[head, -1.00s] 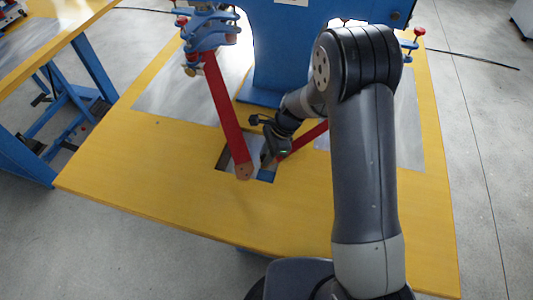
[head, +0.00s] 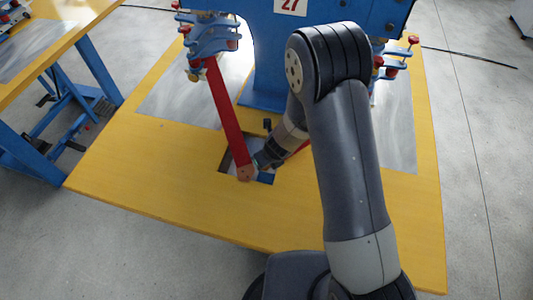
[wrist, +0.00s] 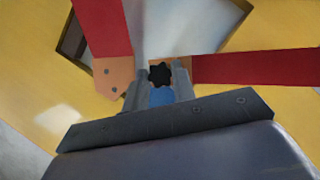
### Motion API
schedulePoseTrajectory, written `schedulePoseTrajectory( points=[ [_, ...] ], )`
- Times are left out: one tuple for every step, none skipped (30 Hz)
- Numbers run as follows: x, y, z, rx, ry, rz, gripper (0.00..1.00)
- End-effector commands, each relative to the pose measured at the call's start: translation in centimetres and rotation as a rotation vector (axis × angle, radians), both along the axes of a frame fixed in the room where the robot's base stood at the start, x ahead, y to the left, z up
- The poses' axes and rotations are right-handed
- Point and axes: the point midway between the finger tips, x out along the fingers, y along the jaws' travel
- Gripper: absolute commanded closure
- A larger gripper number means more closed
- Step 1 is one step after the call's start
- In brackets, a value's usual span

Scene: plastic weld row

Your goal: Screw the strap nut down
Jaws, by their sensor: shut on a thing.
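The strap nut appears as a small black star-shaped knob (wrist: 160,74) in the wrist view. My gripper (wrist: 159,82) has one finger on each side of it and is shut on it. In the head view my gripper (head: 258,164) is low at the cutout in the table, and the nut cannot be made out there. A red strap (head: 227,115) with a tan end hangs to the left; it also shows in the wrist view (wrist: 103,28). A second red strap (wrist: 255,67) comes in from the right, its tan end behind the nut. A blue part (wrist: 161,96) shows between the fingers.
The yellow table (head: 160,185) has a dark-edged cutout (head: 226,158) and grey metal plates. A blue machine (head: 275,60) marked 27 stands behind, with clamps (head: 210,38) on both sides. The table's front is clear. Another yellow table (head: 60,40) stands at left.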

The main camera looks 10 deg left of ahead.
Motion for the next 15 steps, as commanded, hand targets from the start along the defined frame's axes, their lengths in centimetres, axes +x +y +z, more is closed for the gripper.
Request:
schedulePoseTrajectory(
  points=[
    [-0.01,0.29,0.73,0.001,-0.002,-0.070,0.96],
    [-0.05,0.32,0.70,0.001,-0.002,-0.115,0.96],
    [-0.04,0.32,0.71,0.001,-0.003,-0.173,0.96],
    [-0.06,0.34,0.71,0.001,-0.002,-0.217,0.96],
    [-0.10,0.34,0.69,0.000,-0.002,-0.260,0.96],
    [-0.05,0.36,0.70,0.001,-0.004,-0.311,0.96],
    [-0.07,0.36,0.65,0.002,-0.003,-0.348,0.96],
    [-0.08,0.34,0.59,0.001,-0.004,-0.380,0.96],
    [-0.04,0.39,0.54,0.003,-0.003,-0.414,0.96],
    [-0.02,0.37,0.49,0.003,-0.004,-0.435,0.96],
    [-0.02,0.34,0.40,0.003,-0.005,-0.452,0.96],
    [-0.03,0.34,0.30,0.004,-0.004,-0.467,0.96],
    [-0.02,0.31,0.24,0.004,-0.004,-0.474,0.96],
    [-0.02,0.31,0.19,0.004,-0.004,-0.478,0.96],
    [0.00,0.30,0.15,0.005,-0.004,-0.479,0.96]
  ],
)
